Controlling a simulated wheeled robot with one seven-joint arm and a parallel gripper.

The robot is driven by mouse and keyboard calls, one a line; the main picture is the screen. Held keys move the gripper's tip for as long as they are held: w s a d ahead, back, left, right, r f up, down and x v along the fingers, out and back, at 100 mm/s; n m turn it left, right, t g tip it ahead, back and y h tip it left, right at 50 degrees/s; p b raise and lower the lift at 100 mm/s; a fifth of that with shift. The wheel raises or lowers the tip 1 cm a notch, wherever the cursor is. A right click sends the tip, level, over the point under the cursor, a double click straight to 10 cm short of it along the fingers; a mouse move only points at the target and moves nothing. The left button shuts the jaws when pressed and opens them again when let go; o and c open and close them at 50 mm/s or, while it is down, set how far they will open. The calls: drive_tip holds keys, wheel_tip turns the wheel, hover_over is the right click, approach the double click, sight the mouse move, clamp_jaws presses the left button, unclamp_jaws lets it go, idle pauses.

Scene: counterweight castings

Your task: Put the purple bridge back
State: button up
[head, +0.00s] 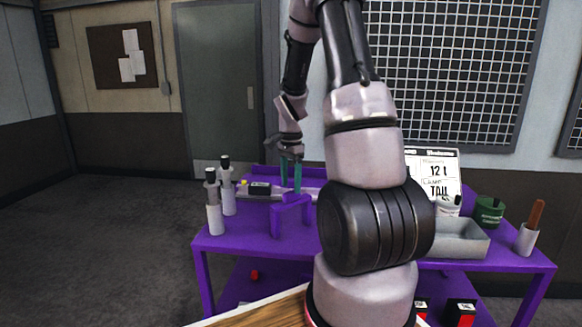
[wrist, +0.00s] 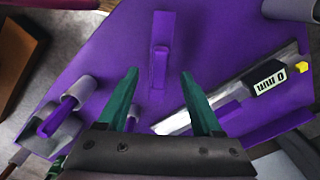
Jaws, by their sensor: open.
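The purple bridge (head: 291,205), an arch with two legs, stands on the purple table (head: 245,243) left of my arm in the head view. In the wrist view the bridge (wrist: 163,40) shows from above, beyond my fingertips and roughly in line with the gap between them. My gripper (head: 291,175) has teal fingers and is open and empty. In the head view it hangs behind and above the bridge, near the rail. In the wrist view my gripper (wrist: 160,80) appears apart from the bridge.
A metal rail (wrist: 220,93) with a black block (wrist: 270,78) lies beside the bridge. White black-topped cylinders (head: 215,215) stand at the table's left. A grey tray (head: 457,240), a green container (head: 489,211) and a cup with a brown handle (head: 526,238) stand right, by a sign (head: 434,172).

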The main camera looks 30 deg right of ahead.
drive_tip(key=s+a+r+n+t, duration=0.2)
drive_tip(key=s+a+r, duration=0.1)
drive_tip(key=r, duration=0.7)
drive_tip(key=s+a+r+n+t, duration=0.1)
drive_tip(key=s+a+r+n, duration=0.25)
drive_tip(key=r, duration=0.55)
drive_tip(key=s+a+r+n+t+y, duration=0.2)
drive_tip(key=s+a+r+n+t, duration=0.2)
drive_tip(key=s, duration=0.9)
wheel_tip(320, 180, up, 4)
drive_tip(key=a+n, duration=0.2)
drive_tip(key=a, duration=0.1)
drive_tip(key=shift+f, duration=0.25)
drive_tip(key=shift+d, duration=0.1)
